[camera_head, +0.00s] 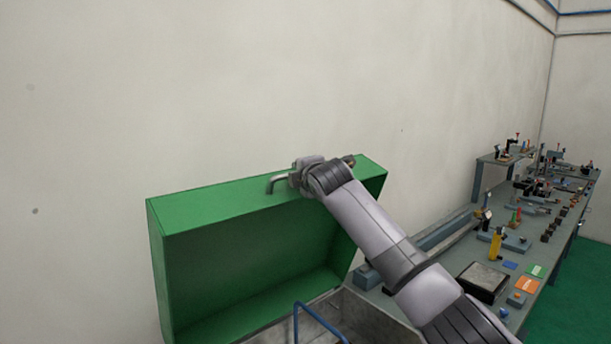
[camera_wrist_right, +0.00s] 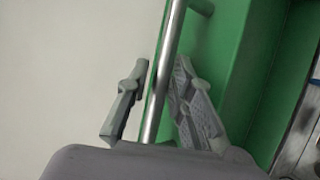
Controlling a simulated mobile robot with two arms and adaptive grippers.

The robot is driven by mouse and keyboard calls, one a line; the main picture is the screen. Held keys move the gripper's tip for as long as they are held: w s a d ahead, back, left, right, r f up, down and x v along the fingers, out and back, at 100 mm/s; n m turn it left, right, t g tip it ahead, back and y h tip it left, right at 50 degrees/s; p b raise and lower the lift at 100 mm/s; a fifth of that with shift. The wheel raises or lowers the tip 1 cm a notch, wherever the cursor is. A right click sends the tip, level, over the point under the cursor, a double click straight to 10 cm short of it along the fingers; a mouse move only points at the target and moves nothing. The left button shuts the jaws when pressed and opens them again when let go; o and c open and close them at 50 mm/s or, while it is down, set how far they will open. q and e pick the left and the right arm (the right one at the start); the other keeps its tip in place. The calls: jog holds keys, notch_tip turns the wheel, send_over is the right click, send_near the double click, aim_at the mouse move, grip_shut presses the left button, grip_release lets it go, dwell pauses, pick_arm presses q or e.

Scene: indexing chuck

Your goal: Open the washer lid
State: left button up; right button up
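The washer lid (camera_head: 250,268) is a hollow green box-like cover, raised and tilted up over the grey metal washer tub (camera_head: 375,318) in the head view. Its metal bar handle (camera_head: 276,182) is on the upper edge. My right gripper (camera_head: 298,174) is at this handle and hides part of it. In the right wrist view, the bar (camera_wrist_right: 163,75) passes between my two fingers, which stand apart. A gap shows between the bar and the left finger; the other finger is close to the bar, contact unclear. My left gripper is not in view.
A blue bar (camera_head: 318,320) rises at the tub's front. A long grey workbench (camera_head: 530,262) with several fixtures and small parts runs along the right. A pale wall (camera_head: 200,90) stands behind the lid. Green floor (camera_head: 585,290) shows at far right.

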jog(key=v, duration=1.1)
jog(key=shift+s, duration=0.35)
jog(key=shift+f, duration=0.15)
